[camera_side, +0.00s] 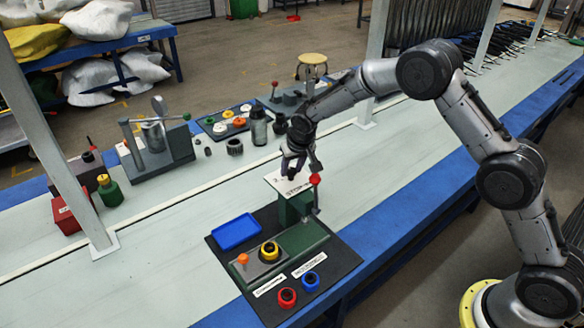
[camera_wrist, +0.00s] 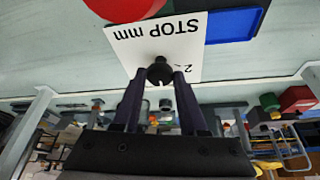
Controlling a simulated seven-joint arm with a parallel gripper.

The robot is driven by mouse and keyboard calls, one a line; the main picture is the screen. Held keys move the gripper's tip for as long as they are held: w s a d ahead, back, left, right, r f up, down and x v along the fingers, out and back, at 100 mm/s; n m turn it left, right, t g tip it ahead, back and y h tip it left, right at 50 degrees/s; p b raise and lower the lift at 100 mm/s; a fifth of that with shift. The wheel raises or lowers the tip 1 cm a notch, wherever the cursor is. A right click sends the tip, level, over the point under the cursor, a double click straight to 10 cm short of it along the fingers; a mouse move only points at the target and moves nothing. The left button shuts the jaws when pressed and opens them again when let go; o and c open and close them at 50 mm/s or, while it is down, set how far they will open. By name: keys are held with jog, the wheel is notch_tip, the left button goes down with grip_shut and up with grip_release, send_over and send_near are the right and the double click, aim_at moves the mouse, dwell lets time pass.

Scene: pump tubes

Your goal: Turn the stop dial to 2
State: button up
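The stop dial is a small black knob (camera_wrist: 160,72) on a white plate (camera_wrist: 140,45) printed "STOP mm", seen upside down in the wrist view. A "2" shows on the plate beside the knob; other marks are hidden. In the side view the plate (camera_side: 275,181) sits on top of a green block (camera_side: 293,207), and the knob is hidden by my gripper. My gripper (camera_wrist: 160,73) points at the dial, with its two dark fingers on either side of the knob. The fingertips are very close to it; I cannot tell whether they touch.
A lever with a red ball (camera_side: 315,179) rises right beside the plate. Jars and fixtures stand farther back.

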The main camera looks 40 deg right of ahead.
grip_shut()
jog(key=shift+d+n, duration=0.1)
jog(key=shift+n, duration=0.3)
jog(key=n+y, duration=0.1)
jog(key=n, duration=0.2)
jog(key=n+y, duration=0.1)
jog(key=n, duration=0.1)
jog(key=shift+d+n+y, duration=0.2)
jog(key=shift+n+y, duration=0.1)
jog(key=shift+n, duration=0.1)
jog(key=n+y, duration=0.1)
jog(key=n, duration=0.1)
jog(key=n+g, duration=0.1)
jog(key=n, duration=0.2)
jog(key=shift+w+d+y, duration=0.1)
jog(key=shift+d+y, duration=0.05)
jog(key=shift+y, duration=0.25)
jog(key=shift+n, duration=0.3)
jog(key=o, duration=0.8)
grip_release()
